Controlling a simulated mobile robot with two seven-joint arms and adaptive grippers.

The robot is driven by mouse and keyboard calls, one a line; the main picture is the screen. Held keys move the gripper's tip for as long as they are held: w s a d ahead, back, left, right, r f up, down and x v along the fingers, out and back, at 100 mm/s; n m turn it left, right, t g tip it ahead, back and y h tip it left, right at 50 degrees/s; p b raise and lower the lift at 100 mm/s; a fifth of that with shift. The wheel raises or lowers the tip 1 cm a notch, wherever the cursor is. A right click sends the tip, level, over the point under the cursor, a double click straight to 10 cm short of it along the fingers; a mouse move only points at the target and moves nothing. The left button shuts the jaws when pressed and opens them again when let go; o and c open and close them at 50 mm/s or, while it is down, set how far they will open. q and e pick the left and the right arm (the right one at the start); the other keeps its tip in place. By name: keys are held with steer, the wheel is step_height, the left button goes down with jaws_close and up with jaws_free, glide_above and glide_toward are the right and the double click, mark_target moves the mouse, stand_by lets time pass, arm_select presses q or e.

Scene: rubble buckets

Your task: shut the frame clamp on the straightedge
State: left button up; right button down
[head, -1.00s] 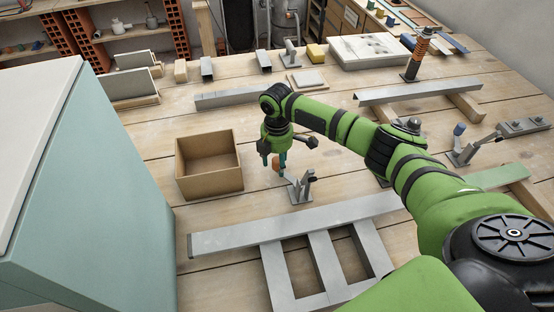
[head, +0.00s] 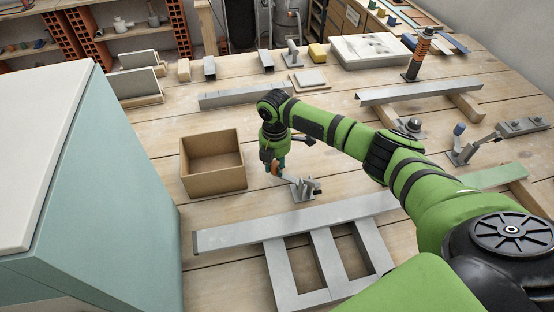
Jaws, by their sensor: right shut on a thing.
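The straightedge (head: 222,237) is a long grey bar lying across the near part of the bench, over a grey ladder-like frame (head: 320,259). The frame clamp (head: 304,188) is a small grey metal clamp standing just behind the straightedge, its lever reaching left to an orange grip. My right gripper (head: 274,170) points down behind and left of the clamp and is shut on the clamp's lever at the orange grip. The fingers partly hide the grip. I cannot tell whether the clamp touches the straightedge. My left gripper is not in view.
An open cardboard box (head: 212,184) stands left of my right gripper. A large pale-green block with a white top (head: 118,170) fills the left side. Another clamp (head: 464,154) with a blue grip stands at the right. Grey channels lie farther back. Bare planks surround the gripper.

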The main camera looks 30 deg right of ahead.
steer(key=n, duration=0.1)
steer(key=s+a+n+p, duration=0.1)
steer(key=shift+s+a+n, duration=0.25)
steer(key=shift+a+n, duration=0.05)
steer(key=shift+n, duration=0.1)
steer(key=n, duration=0.1)
steer(key=s+a+n+p, duration=0.1)
steer(key=shift+s+n, duration=0.25)
steer(key=shift+n, duration=0.05)
steer(key=shift+s+a+n+p, duration=0.3)
steer(key=shift+s+n+p, duration=0.45)
steer(key=shift+n, duration=0.35)
steer(key=shift+s, duration=0.1)
steer(key=shift+s+f+n, duration=0.1)
steer(key=shift+f+n, duration=0.05)
steer(key=shift+n, duration=0.15)
steer(key=c, duration=1)
jaws_free()
steer(key=shift+o, duration=0.2)
